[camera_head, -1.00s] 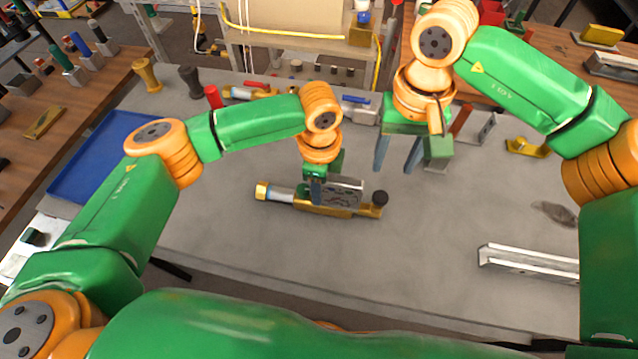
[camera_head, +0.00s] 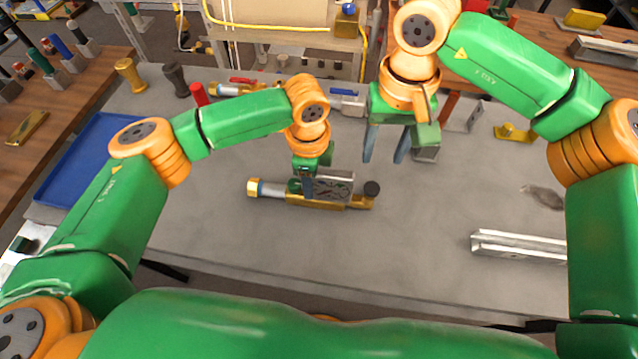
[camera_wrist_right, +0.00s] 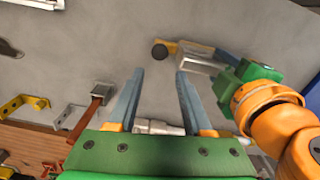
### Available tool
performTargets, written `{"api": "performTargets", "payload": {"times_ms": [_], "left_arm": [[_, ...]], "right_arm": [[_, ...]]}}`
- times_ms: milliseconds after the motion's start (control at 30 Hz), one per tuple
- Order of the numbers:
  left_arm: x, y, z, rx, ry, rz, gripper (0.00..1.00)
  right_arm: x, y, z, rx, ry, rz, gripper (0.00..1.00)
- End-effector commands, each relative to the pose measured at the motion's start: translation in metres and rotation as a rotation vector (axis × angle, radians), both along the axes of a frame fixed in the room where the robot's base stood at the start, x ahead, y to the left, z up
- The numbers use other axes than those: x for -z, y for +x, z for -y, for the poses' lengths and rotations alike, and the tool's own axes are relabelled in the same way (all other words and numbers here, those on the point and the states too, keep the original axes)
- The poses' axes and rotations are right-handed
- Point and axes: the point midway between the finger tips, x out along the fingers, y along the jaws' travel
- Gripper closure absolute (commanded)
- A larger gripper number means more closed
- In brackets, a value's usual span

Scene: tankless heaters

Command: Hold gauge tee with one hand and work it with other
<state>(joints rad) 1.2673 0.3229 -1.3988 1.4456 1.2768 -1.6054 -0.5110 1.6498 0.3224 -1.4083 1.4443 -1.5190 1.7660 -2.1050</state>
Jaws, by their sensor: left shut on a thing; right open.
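The gauge tee (camera_head: 272,190) lies on the grey bench in the head view, a brass and silver fitting with a dark round knob (camera_head: 371,188) at its right end. My left gripper (camera_head: 309,193) is shut on its middle from above and hides part of it. In the right wrist view the black knob (camera_wrist_right: 160,52) and brass end show beyond my right fingers. My right gripper (camera_head: 385,158) is open and empty, to the right of and behind the tee, apart from it. It also shows in the right wrist view (camera_wrist_right: 158,75).
A metal rail (camera_head: 515,246) lies at the front right. A blue tray (camera_head: 75,165) is at the left. Several fittings and tools line the bench's back edge, including a red-handled hammer-like tool (camera_wrist_right: 92,108) near my right gripper.

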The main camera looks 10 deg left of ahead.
Motion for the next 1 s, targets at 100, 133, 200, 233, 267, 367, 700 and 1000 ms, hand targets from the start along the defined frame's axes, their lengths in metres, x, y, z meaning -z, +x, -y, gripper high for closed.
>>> {"api": "performTargets", "payload": {"times_ms": [100,133,200,233,267,367,700,1000], "left_arm": [[-0.0004,0.0003,0.0002,0.000,-0.001,0.001,1.00],[-0.0004,0.0003,0.0002,0.000,-0.001,0.001,1.00],[-0.0004,0.0003,0.0002,0.000,-0.001,0.001,1.00],[-0.0005,0.0003,0.0002,0.000,-0.001,0.001,1.00],[-0.0005,0.0003,0.0002,0.000,-0.001,0.001,1.00],[-0.0005,0.0003,0.0002,0.000,-0.001,0.001,1.00],[-0.0005,0.0003,0.0002,0.000,-0.001,0.001,1.00],[-0.0005,0.0003,0.0003,0.000,-0.001,0.001,1.00]], "right_arm": [[-0.0001,0.0000,0.0000,0.000,0.000,0.000,0.50],[-0.0001,0.0000,0.0000,0.000,0.000,0.000,0.50],[-0.0001,0.0000,0.0000,0.000,0.000,0.000,0.50],[-0.0001,0.0000,0.0000,0.000,0.000,0.000,0.50],[-0.0001,0.0000,0.0000,0.000,0.000,0.000,0.50],[-0.0001,0.0000,0.0000,0.000,0.000,0.000,0.50],[-0.0001,0.0000,0.0000,0.000,0.000,0.000,0.50],[-0.0052,0.0007,-0.0001,0.293,0.000,0.002,1.00]]}}
